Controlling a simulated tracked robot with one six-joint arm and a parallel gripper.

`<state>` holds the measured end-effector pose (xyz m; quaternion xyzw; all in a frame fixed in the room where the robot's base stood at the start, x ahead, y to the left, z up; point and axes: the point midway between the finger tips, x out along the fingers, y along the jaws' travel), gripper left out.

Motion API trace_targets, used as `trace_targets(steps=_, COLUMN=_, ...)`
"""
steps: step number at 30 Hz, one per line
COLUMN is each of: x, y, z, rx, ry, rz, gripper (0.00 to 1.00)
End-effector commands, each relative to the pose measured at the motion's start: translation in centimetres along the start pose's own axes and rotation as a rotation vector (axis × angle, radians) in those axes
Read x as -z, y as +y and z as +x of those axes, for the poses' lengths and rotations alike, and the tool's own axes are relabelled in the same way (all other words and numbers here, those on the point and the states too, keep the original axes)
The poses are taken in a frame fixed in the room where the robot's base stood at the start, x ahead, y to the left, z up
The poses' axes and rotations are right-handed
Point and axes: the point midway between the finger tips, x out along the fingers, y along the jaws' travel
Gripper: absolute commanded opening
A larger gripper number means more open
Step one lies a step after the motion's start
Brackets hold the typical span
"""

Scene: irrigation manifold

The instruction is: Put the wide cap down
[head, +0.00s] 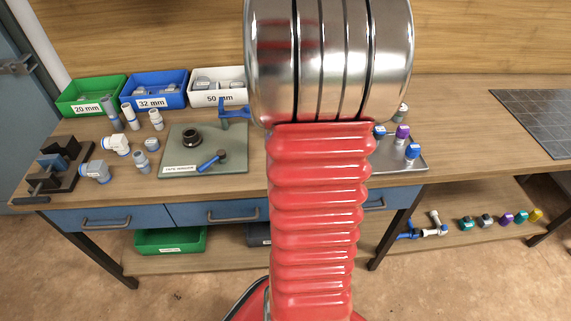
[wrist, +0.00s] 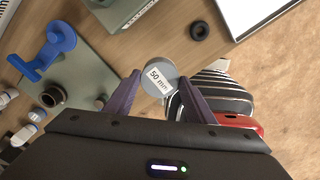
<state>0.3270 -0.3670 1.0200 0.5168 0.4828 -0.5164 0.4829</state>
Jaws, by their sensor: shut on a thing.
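In the wrist view a round grey cap (wrist: 157,72) with a white "50 mm" label is between the two dark purple fingers of my gripper (wrist: 158,88). The gripper is shut on the cap, over the wooden bench. I cannot tell whether the cap touches the bench. In the head view my arm hides the gripper and the cap.
In the head view a grey-green mat (head: 236,152) holds a black ring fitting (head: 192,137) and a blue-handled tool (head: 210,161). Green (head: 92,95), blue (head: 155,90) and white (head: 218,88) bins stand behind. A black ring (wrist: 200,31) lies near the cap.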

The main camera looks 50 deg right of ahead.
Motion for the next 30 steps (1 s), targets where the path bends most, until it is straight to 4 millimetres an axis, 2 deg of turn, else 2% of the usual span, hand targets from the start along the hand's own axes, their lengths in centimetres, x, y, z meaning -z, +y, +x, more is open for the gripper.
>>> trace_targets(steps=8, x=-0.4, y=-0.6, z=0.5, rx=0.001, ry=0.001, rz=0.017, gripper=0.26)
trace_targets(steps=20, x=-0.5, y=-0.6, z=6.0, rx=0.001, ry=0.001, rz=0.020, gripper=0.26)
trace_targets(steps=30, x=-0.6, y=-0.6, z=6.3, rx=0.000, ry=0.000, rz=0.020, gripper=0.26)
